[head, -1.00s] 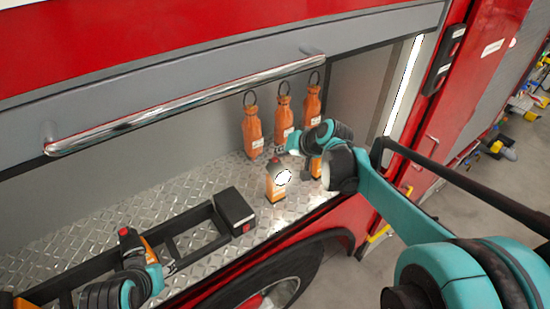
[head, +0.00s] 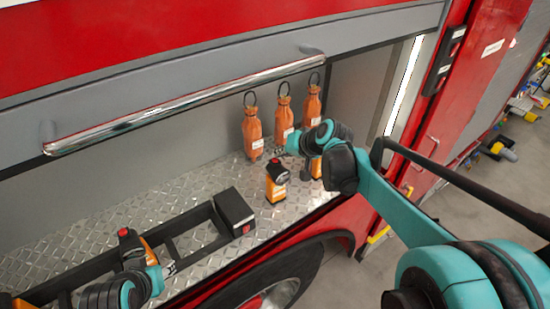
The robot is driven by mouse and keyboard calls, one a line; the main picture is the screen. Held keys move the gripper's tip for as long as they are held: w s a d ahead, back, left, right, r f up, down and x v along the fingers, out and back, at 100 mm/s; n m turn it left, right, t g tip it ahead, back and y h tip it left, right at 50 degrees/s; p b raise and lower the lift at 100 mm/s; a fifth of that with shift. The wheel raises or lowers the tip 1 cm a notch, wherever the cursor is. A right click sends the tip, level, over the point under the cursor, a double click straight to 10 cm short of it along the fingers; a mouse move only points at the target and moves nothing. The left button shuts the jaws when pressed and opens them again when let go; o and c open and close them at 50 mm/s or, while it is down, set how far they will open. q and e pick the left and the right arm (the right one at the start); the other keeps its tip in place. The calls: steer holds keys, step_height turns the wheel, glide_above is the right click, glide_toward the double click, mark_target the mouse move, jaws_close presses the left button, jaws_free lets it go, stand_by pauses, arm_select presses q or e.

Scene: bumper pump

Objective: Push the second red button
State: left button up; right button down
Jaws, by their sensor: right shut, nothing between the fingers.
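An orange and black pump unit (head: 276,188) with a red button (head: 276,161) on top stands on the metal deck, in front of the hanging orange bottles. Another orange unit (head: 316,168) is mostly hidden behind my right arm, and its top cannot be seen. A black and orange unit (head: 128,243) with a red button (head: 124,232) is at the left, beside my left gripper. My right gripper (head: 281,152) is shut and empty, just behind and above the middle unit's button. My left gripper (head: 170,269) is low at the left; its finger opening is unclear.
A black box (head: 233,208) with a small red spot sits on a black frame on the deck (head: 185,205). Several orange bottles (head: 253,133) hang at the back. A chrome rail (head: 190,105) crosses above. Clear deck lies between the box and the bottles.

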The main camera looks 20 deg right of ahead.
mark_target(280, 165)
step_height(280, 165, up, 6)
steer(key=p, duration=0.4)
stand_by(0.6)
